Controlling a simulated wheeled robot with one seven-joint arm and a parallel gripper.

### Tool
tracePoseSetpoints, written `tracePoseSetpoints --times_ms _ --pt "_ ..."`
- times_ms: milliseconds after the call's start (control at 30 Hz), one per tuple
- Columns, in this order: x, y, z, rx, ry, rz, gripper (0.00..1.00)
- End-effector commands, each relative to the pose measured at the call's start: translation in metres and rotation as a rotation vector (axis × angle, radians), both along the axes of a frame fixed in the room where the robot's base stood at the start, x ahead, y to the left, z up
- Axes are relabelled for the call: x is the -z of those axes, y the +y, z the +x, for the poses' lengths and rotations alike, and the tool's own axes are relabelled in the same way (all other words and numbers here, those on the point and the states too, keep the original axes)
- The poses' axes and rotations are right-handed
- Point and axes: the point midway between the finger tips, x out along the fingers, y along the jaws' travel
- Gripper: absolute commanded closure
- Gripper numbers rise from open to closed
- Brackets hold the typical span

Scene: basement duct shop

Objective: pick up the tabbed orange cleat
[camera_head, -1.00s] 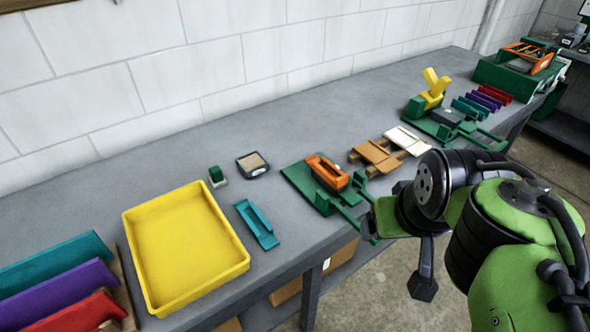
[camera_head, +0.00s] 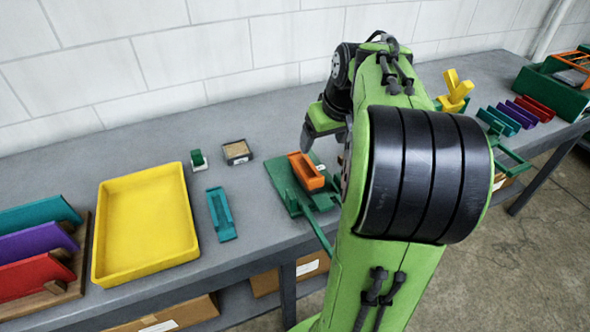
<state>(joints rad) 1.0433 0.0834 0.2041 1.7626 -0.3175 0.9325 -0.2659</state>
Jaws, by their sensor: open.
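An orange cleat (camera_head: 306,171) sits on a green fixture (camera_head: 282,178) near the front edge of the bench. It is a long channel shape; I cannot make out its tab clearly. My gripper (camera_head: 308,138) is above and behind the cleat in the picture, pointing down, open and apart from it. Only one side of the gripper shows clearly, and nothing is seen in it. My arm hides the bench to the right of the fixture.
Left of the fixture lie a teal channel piece (camera_head: 221,214), a yellow tray (camera_head: 103,246), and a rack of coloured pieces (camera_head: 78,285). A small sand-topped box (camera_head: 237,152) and a green block (camera_head: 198,160) stand behind. Another orange piece (camera_head: 574,58) is at the far right.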

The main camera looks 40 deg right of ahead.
Motion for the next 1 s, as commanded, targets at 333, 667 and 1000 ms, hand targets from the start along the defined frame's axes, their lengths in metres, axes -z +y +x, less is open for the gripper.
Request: tracePoseSetpoints --times_ms 333,667,1000 --pt "0.082 -0.007 0.031 -0.003 0.004 0.004 0.21" --pt "0.128 -0.011 0.052 -0.003 0.004 0.005 0.21" --pt "0.136 -0.013 0.056 -0.001 0.003 0.001 0.24"
